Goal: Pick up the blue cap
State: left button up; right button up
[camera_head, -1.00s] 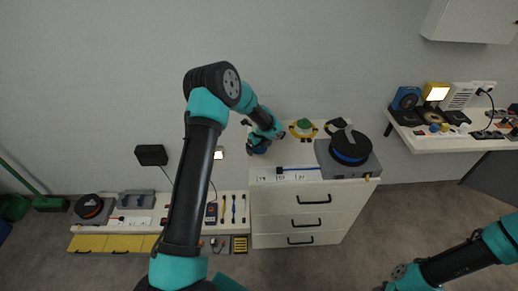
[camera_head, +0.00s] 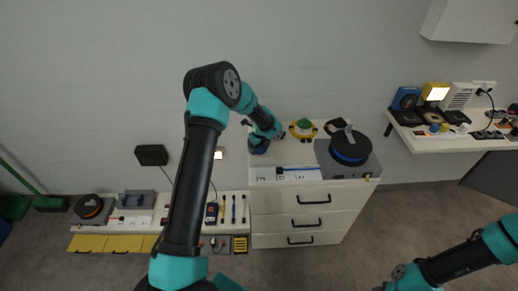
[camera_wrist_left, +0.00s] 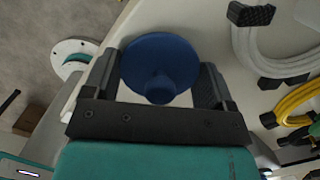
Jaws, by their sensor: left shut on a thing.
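The blue cap (camera_wrist_left: 160,62) is a round, dark blue piece with a smaller round knob on its near side. In the left wrist view it sits between the two black fingers of my left gripper (camera_wrist_left: 160,80), which is shut on it. In the head view my left gripper (camera_head: 260,142) is at the left end of the white cabinet's top, and the cap is hard to make out there. I cannot tell whether the cap still touches the cabinet top. My right gripper (camera_head: 396,280) shows only partly at the bottom edge, and its jaws are unclear.
The white drawer cabinet (camera_head: 270,205) carries a yellow-and-green coil (camera_head: 303,128), a black-and-blue reel (camera_head: 350,147) on a grey case and a dark-handled tool (camera_head: 297,169). A low bench (camera_head: 170,200) is at left. A wall shelf (camera_head: 430,143) with several devices is at right.

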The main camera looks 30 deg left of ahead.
pick_arm(q)
jog(key=shift+r, duration=0.1)
jog(key=shift+r, duration=1.45)
jog(key=shift+s+d+r, duration=0.15)
jog(key=shift+s+r, duration=0.05)
jog(key=shift+r, duration=0.05)
jog(key=s+d, duration=0.2)
jog(key=s, duration=0.2)
jog(key=s+d+r, duration=0.1)
jog(key=s+d, duration=0.2)
jog(key=s, duration=0.2)
jog(key=s+d, duration=0.3)
jog(key=s, duration=0.1)
jog(key=shift+s+r, duration=0.15)
jog(key=shift+r, duration=0.05)
